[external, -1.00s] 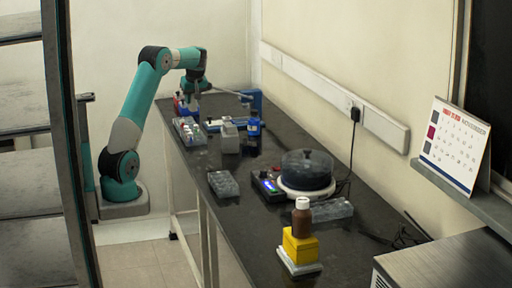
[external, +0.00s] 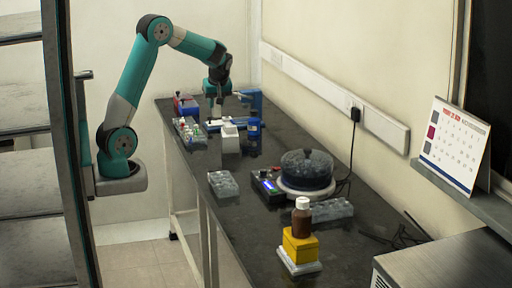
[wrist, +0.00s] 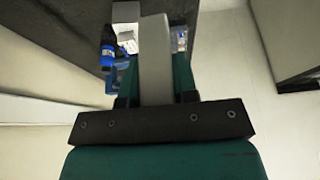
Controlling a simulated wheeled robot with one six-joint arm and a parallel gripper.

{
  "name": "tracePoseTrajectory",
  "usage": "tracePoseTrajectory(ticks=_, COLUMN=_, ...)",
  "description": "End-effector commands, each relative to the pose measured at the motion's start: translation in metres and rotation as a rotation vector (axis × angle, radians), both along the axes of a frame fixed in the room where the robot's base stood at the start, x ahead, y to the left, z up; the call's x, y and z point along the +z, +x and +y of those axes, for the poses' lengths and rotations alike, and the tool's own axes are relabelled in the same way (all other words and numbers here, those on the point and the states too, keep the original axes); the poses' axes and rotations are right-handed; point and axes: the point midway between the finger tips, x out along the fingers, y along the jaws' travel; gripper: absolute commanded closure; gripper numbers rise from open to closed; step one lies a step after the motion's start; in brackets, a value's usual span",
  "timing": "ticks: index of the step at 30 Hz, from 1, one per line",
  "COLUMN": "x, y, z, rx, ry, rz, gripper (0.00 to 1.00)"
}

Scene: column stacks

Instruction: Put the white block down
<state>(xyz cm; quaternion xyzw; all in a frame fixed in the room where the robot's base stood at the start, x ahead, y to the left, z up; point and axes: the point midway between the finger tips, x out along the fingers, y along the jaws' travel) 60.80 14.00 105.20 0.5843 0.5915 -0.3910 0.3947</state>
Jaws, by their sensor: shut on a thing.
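My gripper (external: 214,101) hangs over the far end of the dark bench in the external view. In the wrist view my gripper (wrist: 153,78) has its two teal fingers closed on a long pale block (wrist: 155,55), the white block. It points away from the wrist camera. In the external view the held block is too small and hidden to make out clearly. I cannot tell whether its lower end touches anything.
A white box (external: 230,138) and a blue bottle (external: 254,130) stand close by. A rack of vials (external: 188,131) is to the left. A clear tray (external: 223,184), a round lidded device (external: 306,172) and a brown bottle on a yellow block (external: 300,249) stand nearer. Bare bench lies between.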

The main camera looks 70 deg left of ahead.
Motion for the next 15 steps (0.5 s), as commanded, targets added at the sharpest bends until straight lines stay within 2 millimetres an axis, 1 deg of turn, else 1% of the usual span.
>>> tracePoseTrajectory(ticks=1, x=0.003, y=-0.002, z=-0.010, rx=-0.008, ry=-0.001, rz=0.001, gripper=0.95)
tracePoseTrajectory(ticks=2, x=0.002, y=-0.002, z=-0.014, rx=-0.009, ry=0.000, rz=0.001, gripper=0.95)
tracePoseTrajectory(ticks=5, x=-0.011, y=-0.004, z=-0.020, rx=-0.011, ry=-0.001, rz=0.002, gripper=0.95)
tracePoseTrajectory(ticks=8, x=-0.035, y=-0.005, z=-0.021, rx=-0.010, ry=-0.002, rz=0.004, gripper=0.95)
tracePoseTrajectory(ticks=15, x=-0.103, y=-0.005, z=-0.021, rx=-0.012, ry=-0.003, rz=0.006, gripper=0.95)
